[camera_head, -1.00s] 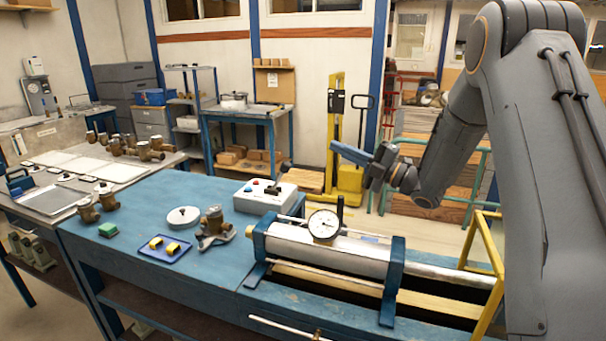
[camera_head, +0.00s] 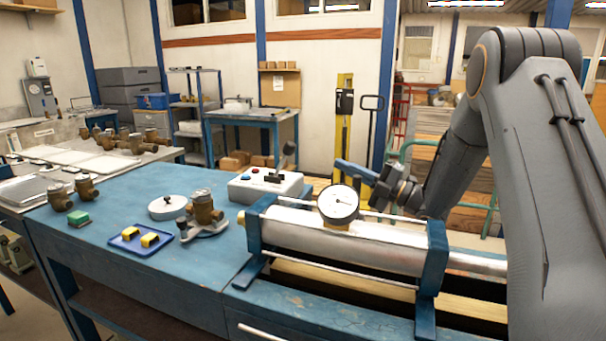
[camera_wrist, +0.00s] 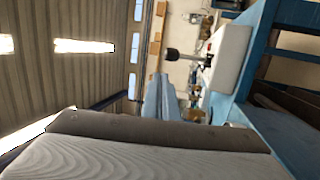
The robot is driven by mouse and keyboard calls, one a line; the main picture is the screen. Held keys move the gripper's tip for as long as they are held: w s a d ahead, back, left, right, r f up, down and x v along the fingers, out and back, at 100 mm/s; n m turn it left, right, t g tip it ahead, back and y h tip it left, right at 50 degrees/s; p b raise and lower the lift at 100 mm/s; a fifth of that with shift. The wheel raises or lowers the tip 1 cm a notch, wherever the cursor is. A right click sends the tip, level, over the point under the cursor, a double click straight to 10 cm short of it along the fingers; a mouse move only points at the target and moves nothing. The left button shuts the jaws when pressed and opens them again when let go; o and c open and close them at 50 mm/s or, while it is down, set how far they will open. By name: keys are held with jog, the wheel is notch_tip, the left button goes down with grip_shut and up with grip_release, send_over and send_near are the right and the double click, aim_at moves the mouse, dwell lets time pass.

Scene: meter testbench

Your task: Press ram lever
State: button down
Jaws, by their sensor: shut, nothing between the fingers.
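A lever with a dark knob (camera_head: 289,149) rises at the control box (camera_head: 265,186) on the blue bench. In the wrist view the lever (camera_wrist: 186,56) sticks out from the pale box (camera_wrist: 229,58). My gripper (camera_head: 338,164) is shut and empty, its blue fingers pointing left toward the lever, with a gap between them in the picture. The fingers also show in the wrist view (camera_wrist: 158,80). A silver cylinder (camera_head: 385,246) in blue end brackets lies in front of the box. A round dial gauge (camera_head: 339,203) sits on top of it, just below my gripper in the picture.
On the bench (camera_head: 135,200) stand a brass meter (camera_head: 203,211), a white disc (camera_head: 168,207), a blue tray (camera_head: 125,249) with yellow blocks and a green block (camera_head: 78,218). A yellow lift post (camera_head: 343,130) stands behind. Open air surrounds my fingers.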

jog(key=f+b, duration=0.1)
jog(key=w+f+b, duration=0.1)
jog(key=f, duration=0.1)
jog(key=shift+d, duration=0.15)
jog(key=p, duration=0.3)
send_near(282, 161)
jog(key=r, duration=0.1)
jog(key=w+a+r, duration=0.1)
jog(key=r, duration=0.1)
jog(key=w+r, duration=0.1)
jog(key=r, duration=0.1)
jog(key=shift+w+a+r, duration=0.1)
jog(key=shift+a+r, duration=0.1)
jog(key=shift+a, duration=0.05)
jog(key=shift+d+r, duration=0.1)
